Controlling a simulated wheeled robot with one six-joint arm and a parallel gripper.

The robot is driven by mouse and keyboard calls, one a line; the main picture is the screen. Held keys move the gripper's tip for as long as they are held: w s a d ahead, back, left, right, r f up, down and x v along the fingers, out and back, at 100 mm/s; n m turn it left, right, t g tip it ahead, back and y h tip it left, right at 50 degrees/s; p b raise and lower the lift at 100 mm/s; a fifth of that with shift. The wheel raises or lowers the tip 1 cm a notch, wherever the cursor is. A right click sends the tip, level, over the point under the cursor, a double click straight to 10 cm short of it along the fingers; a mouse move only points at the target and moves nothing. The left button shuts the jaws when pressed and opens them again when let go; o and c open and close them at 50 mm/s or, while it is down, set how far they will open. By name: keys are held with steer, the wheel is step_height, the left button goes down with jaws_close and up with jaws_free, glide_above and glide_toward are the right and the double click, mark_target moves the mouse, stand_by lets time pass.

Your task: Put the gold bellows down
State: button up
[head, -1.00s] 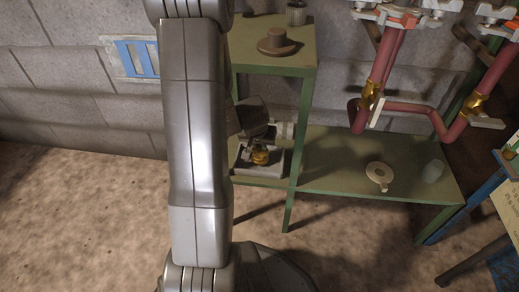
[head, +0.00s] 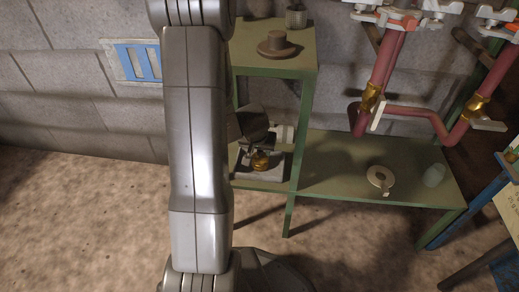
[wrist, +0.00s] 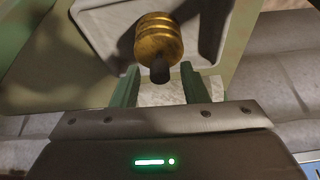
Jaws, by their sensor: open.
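The gold bellows (wrist: 158,40) is a small ribbed gold cylinder with a dark stem pointing towards my gripper (wrist: 161,78). It rests on a light grey tray (wrist: 212,38) with rounded corners. My gripper's two green fingers are apart, one on each side of the dark stem's end, with gaps visible; the gold body lies beyond the fingertips. In the head view the bellows (head: 261,162) shows on the grey tray (head: 262,175) on the lower shelf, just below my gripper. My arm and wrist hide part of the shelf there.
The green shelf unit (head: 303,150) has an upper shelf with a brown round stepped object (head: 277,43). Red pipes (head: 392,60) rise behind. The lower shelf's middle is clear.

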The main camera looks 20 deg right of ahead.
mark_target(259, 159)
steer(key=p+v, duration=0.3)
steer(key=v, duration=0.4)
steer(key=shift+r+p, duration=0.3)
steer(key=shift+p, duration=0.05)
steer(key=shift+s, duration=0.15)
steer(key=b+x, duration=0.5)
steer(key=x, duration=0.3)
steer(key=shift+f, duration=0.35)
steer(key=p+v, duration=0.3)
steer(key=shift+w+d+r, duration=0.1)
steer(key=shift+w+r, duration=0.15)
steer(key=shift+r, duration=0.25)
steer(key=shift+r+p, duration=0.5)
steer(key=shift+r, duration=0.1)
